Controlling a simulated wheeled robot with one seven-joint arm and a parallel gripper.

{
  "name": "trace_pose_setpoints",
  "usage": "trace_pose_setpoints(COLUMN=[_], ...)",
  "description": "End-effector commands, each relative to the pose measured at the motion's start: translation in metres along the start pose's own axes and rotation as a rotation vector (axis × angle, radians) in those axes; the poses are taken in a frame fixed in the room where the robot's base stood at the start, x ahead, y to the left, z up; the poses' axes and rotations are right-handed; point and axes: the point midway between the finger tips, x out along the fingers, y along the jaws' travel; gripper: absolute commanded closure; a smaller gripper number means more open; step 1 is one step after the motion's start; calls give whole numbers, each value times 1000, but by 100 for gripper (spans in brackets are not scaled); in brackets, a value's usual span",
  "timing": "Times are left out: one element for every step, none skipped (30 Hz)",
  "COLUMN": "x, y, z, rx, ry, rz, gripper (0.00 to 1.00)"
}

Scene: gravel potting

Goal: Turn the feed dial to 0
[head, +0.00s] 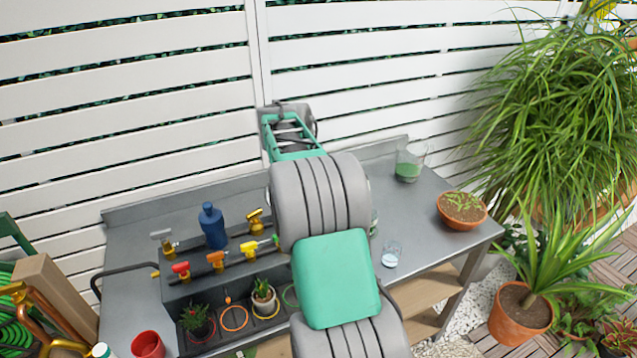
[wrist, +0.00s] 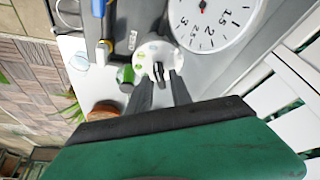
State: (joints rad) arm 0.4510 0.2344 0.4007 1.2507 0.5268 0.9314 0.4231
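In the wrist view, a small white round dial (wrist: 146,52) with green marks sits on a grey panel. A short dark knob (wrist: 158,72) stands on its lower part. My gripper (wrist: 162,80) is at the dial, with its two dark fingers apart on either side of the knob. I see a gap between the fingers, so it looks open around the knob; whether a finger touches it I cannot tell. The dial's numbers are not readable. In the head view my arm hides the dial and the gripper.
A large white gauge (wrist: 212,18) with black numbers is beside the dial. On the grey bench (head: 135,245) stand a blue bottle (head: 213,228), coloured valves (head: 216,260), a red cup (head: 147,344), a glass beaker (head: 409,163) and a terracotta bowl (head: 462,212). A white slatted fence (head: 130,110) closes the back.

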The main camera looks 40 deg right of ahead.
Motion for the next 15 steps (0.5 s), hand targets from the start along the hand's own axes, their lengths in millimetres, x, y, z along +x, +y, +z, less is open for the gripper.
trace_pose_setpoints(x=[0,0,1,1,1,1,1,1,1,0,-2,-6,-10,-16,-23], y=[0,0,0,0,0,0,0,0,0,0,0,0,-1,-1,-1], z=[0,0,1,1,1,1,1,1,1,1,1,1,0,0,1], rx=[-1,-1,-1,-1,-2,-2,-2,-2,-2,-2,-2,-2,-1,-2,-3], ry=[-1,-1,-1,-2,-2,-2,-2,-2,-2,-2,-1,-1,0,0,0], rz=[1,1,1,1,1,1,1,1,1,1,0,0,-1,-1,-2], gripper=[70,67,66,66,66,66,66,66,66,66,66,66,66,66,66])
